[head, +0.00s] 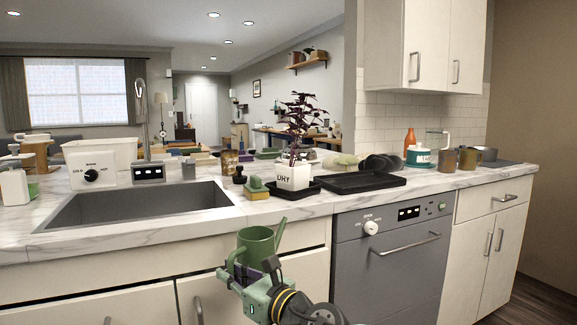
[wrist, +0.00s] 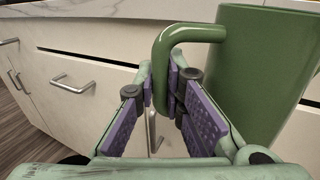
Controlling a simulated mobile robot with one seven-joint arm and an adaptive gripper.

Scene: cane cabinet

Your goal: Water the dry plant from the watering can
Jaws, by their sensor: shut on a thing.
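The green watering can (head: 257,243) is in front of the counter, below its top edge, and looks roughly upright. My gripper (head: 254,275) is shut on the can's handle; in the wrist view the purple pads of my gripper (wrist: 166,100) are on either side of the green handle (wrist: 160,62), with the can body (wrist: 262,70) to the right. The plant (head: 300,118) has dark purple leaves and stands in a white pot marked DRY (head: 293,176) on a dark saucer on the counter, above and to the right of the can. Water inside the can cannot be seen.
A sink (head: 140,208) lies left of the pot, with a tall faucet behind it. A green-and-yellow sponge (head: 255,188) is just left of the pot. A black tray (head: 358,182) is to its right. The counter's front edge (head: 300,208) stands between can and pot.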

